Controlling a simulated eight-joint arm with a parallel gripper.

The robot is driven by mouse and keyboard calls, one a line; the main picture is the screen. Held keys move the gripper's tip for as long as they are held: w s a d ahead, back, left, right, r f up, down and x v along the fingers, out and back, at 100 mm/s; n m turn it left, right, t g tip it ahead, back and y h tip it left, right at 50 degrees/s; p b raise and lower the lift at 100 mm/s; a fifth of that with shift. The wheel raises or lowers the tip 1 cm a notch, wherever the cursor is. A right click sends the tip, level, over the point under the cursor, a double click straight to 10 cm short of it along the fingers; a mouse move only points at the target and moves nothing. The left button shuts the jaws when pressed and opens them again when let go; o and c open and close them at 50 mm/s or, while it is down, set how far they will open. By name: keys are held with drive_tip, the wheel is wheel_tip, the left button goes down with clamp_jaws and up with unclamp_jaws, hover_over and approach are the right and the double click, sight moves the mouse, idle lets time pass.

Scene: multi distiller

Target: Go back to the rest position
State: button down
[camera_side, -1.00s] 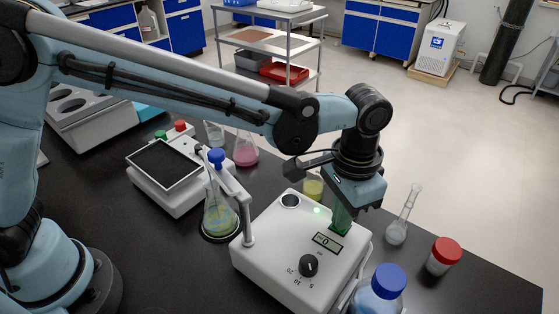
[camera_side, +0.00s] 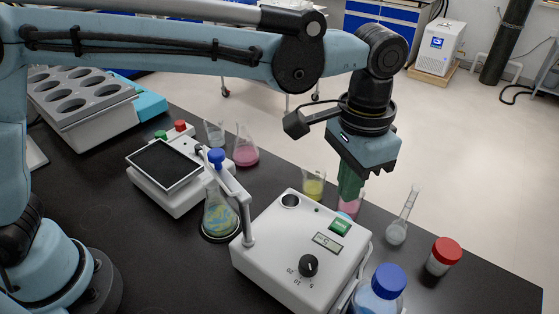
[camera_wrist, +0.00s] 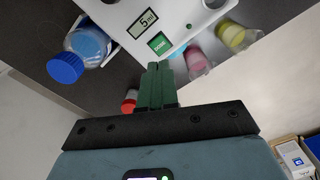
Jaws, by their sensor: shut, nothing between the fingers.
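My gripper (camera_side: 350,184) is shut and empty, raised above the back edge of the white dispenser box (camera_side: 285,262). The box has a black knob, a small display and a green button (camera_side: 340,227). In the wrist view the green fingers (camera_wrist: 157,75) are pressed together, the display (camera_wrist: 143,22) reads 5 ml and the green button (camera_wrist: 160,43) lies just beyond the fingertips. A flask with yellow-green and blue contents (camera_side: 220,218) stands at the box's left, under its arm.
A blue-capped bottle (camera_side: 382,288), a red-capped jar (camera_side: 443,256), a volumetric flask (camera_side: 401,222), a yellow beaker (camera_side: 313,185) and a pink beaker (camera_side: 349,206) stand around the box. A hotplate (camera_side: 165,165) and a pink flask (camera_side: 246,150) are farther left. Space above the table's right is free.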

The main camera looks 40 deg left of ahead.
drive_tip(key=shift+a, duration=0.1)
drive_tip(key=s+a+r+n+t+h, duration=0.1)
drive_tip(key=a+r+n+t, duration=0.2)
drive_tip(key=a, duration=1.4)
drive_tip(key=s+a+f+n+t, duration=0.1)
drive_tip(key=s+a+f+t, duration=0.1)
drive_tip(key=a, duration=0.3)
drive_tip(key=s+a+f+n+t+y, duration=0.1)
drive_tip(key=s+a+f+n+t, duration=0.1)
drive_tip(key=s+a, duration=0.2)
drive_tip(key=a, duration=0.2)
drive_tip(key=shift+s+a, duration=0.2)
drive_tip(key=shift+a, duration=0.1)
